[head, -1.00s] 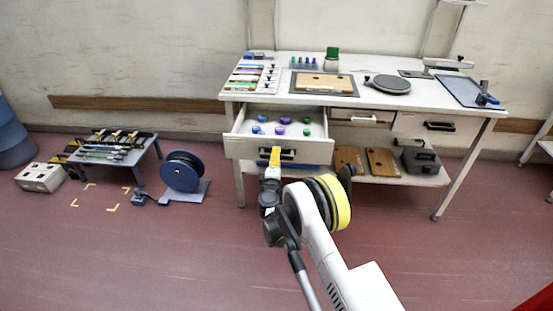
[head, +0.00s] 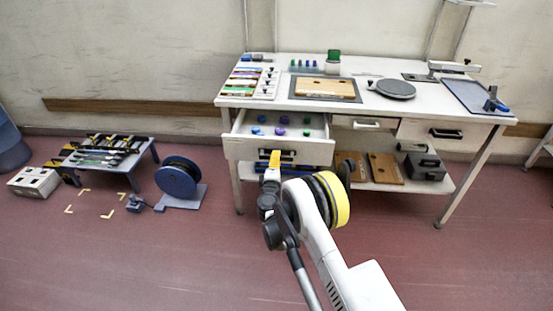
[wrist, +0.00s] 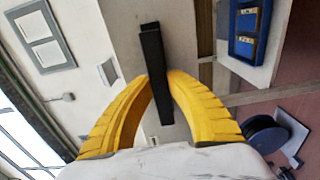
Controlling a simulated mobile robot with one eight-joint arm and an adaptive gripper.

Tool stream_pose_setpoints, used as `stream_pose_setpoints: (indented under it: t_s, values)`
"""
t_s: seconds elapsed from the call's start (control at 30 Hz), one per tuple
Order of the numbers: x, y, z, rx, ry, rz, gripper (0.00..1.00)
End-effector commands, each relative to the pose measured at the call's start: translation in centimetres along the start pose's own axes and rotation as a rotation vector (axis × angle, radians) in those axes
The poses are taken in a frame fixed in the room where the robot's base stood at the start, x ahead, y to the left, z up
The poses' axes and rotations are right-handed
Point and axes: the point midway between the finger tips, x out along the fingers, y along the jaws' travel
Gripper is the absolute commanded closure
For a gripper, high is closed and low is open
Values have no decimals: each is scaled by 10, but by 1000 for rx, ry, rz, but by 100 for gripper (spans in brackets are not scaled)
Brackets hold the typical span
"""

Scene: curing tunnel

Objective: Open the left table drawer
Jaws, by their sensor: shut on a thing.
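The left table drawer (head: 240,148) stands pulled out from the white table (head: 226,102). Several small blue, green and purple pieces (head: 282,121) lie inside it. My gripper (head: 275,160) is at the front of this drawer. In the wrist view, the yellow fingers (wrist: 160,88) are shut on the black drawer handle (wrist: 152,48), which runs between them. In the head view, the handle (head: 289,153) is partly hidden by my gripper.
The middle drawer (head: 343,121) and right drawer (head: 412,127) are closed. Wooden boards (head: 385,168) and a grey toolbox (head: 424,167) sit on the lower shelf. A blue reel (head: 177,179) and a low rack (head: 132,161) stand on the floor at left.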

Motion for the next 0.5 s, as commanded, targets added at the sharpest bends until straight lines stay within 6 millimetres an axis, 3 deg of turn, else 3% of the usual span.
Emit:
stream_pose_setpoints:
  t_s: [0.17,0.2,0.23,0.5]
  values:
    - [0,-1,0,2,0,-1,100]
    - [0,-1,0,2,0,-1,70]
    - [0,-1,0,2,0,-1,61]
    - [0,-1,0,2,0,-1,59]
